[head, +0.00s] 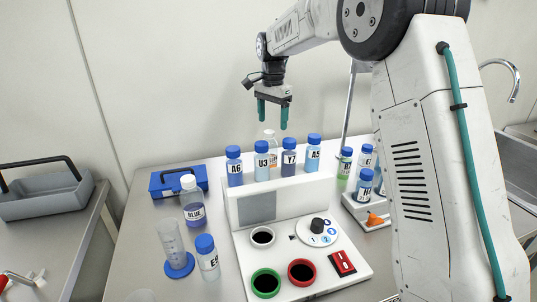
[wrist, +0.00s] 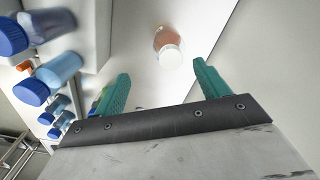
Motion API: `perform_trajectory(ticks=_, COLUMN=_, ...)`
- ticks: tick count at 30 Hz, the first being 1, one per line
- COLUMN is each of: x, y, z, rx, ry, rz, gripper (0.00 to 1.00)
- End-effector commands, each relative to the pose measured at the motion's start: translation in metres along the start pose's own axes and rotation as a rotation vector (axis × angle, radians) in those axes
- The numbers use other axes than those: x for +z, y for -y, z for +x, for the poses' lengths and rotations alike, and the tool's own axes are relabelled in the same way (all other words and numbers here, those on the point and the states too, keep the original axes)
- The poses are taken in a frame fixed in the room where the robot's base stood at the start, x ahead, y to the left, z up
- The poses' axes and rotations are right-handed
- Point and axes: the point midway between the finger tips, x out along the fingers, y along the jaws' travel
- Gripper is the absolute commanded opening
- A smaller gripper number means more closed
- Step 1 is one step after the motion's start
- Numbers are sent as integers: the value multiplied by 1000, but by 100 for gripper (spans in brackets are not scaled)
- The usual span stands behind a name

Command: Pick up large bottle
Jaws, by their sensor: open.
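My gripper (head: 272,113) hangs fingers-down above the back of the white rack, open and empty. Its green fingers also show in the wrist view (wrist: 160,77). A white-capped bottle with orange-brown contents (wrist: 166,42) stands beyond the fingertips in the wrist view. In the head view a white-capped bottle (head: 269,136) stands behind the rack, below the gripper, its lower part hidden by vials. Another white-capped bottle, labelled BLUE (head: 193,203), stands at the left of the table. A blue-capped bottle marked E9 (head: 207,257) stands nearer the front. No label names one as large.
The white rack (head: 292,200) holds several blue-capped vials, including A6 (head: 234,166) and A5 (head: 313,153). A blue case (head: 178,181), a graduated cylinder (head: 172,245) and a right-hand vial rack (head: 352,206) stand around. The wall is close behind.

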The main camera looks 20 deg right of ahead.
Motion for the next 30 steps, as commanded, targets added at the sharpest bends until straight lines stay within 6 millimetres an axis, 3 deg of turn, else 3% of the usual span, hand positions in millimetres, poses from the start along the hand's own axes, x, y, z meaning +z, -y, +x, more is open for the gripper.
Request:
perform_trajectory(ticks=5, x=-6, y=16, z=17, rx=4, ry=2, rz=43, gripper=74)
perform_trajectory(ticks=21, x=-2, y=16, z=86, rx=5, ry=3, rz=43, gripper=74)
perform_trajectory(ticks=30, x=-2, y=16, z=92, rx=3, ry=2, rz=44, gripper=74)
